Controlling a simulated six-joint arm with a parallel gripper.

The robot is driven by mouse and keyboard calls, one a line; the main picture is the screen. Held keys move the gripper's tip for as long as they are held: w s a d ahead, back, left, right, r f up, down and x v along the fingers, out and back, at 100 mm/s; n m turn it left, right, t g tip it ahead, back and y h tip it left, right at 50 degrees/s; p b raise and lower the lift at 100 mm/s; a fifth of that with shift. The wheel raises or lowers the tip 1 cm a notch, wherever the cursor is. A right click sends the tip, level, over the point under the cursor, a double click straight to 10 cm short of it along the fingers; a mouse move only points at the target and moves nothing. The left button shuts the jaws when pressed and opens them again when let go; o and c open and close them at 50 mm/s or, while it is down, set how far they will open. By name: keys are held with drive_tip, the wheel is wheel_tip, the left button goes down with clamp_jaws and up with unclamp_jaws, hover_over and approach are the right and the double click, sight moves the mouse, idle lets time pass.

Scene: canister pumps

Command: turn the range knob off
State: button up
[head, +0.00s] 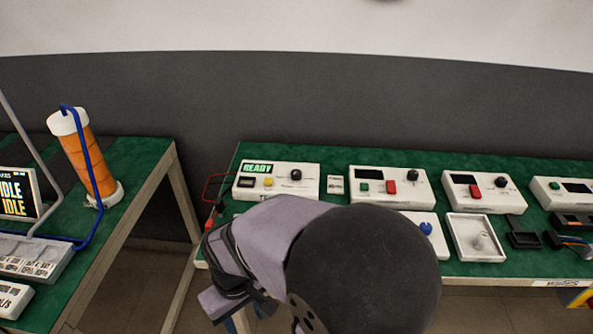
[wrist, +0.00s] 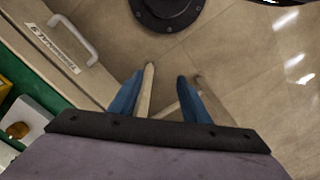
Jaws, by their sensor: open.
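Several white boxes with knobs stand on the right green bench; their small labels are unreadable, so I cannot tell which knob is the range knob. Black knobs show on the READY box (head: 296,175), the second box (head: 412,175) and the third box (head: 501,182). A blue knob (head: 426,228) sits on a lower white box, partly hidden by my arm. My gripper (wrist: 160,88) is open and empty, its blue fingers pointing down over the tiled floor. In the head view it is mostly hidden below my wrist, in front of the bench, apart from every knob.
A white tray (head: 476,237) holds a pale object. A left bench carries an orange canister (head: 88,160) with blue tubing and a screen reading IDLE. A drawer front with a white handle (wrist: 73,38) shows in the wrist view. Open floor lies beneath my gripper.

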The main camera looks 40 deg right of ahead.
sight(296, 172)
drive_tip(key=s+d+r+m+g+p, duration=0.2)
drive_tip(key=s+d+r+m+p, duration=0.1)
drive_tip(key=d+r+p, duration=0.4)
drive_tip(key=w+d+r+m+p, duration=0.1)
drive_tip(key=d+p, duration=0.2)
drive_tip(key=w+d+r+m+p, duration=0.1)
drive_tip(key=w+d+m+p, duration=0.1)
drive_tip(key=d+p, duration=0.1)
drive_tip(key=w+d+r+m+y+p, duration=0.1)
drive_tip(key=w+d+p, duration=0.1)
drive_tip(key=d+p, duration=0.2)
drive_tip(key=shift+w+r+t+p, duration=0.2)
drive_tip(key=shift+w+t+p, duration=0.05)
drive_tip(key=shift+t+p, duration=0.15)
drive_tip(key=shift+m+t+h, duration=0.4)
drive_tip(key=shift+t, duration=0.5)
drive_tip(key=w+d, duration=0.7)
drive_tip(key=shift+f, duration=0.1)
drive_tip(key=w+d+r+n+t+h, duration=0.1)
drive_tip(key=w+d+r, duration=0.4)
drive_tip(key=w, duration=0.5)
drive_tip(key=shift+d+r+n+t+h, duration=0.2)
drive_tip(key=shift+d+n+t+h, duration=0.2)
drive_tip(key=shift+d+t+h, duration=0.55)
drive_tip(key=shift+t+y, duration=0.25)
drive_tip(key=shift+p+x, duration=0.85)
drive_tip(key=shift+x, duration=2.8)
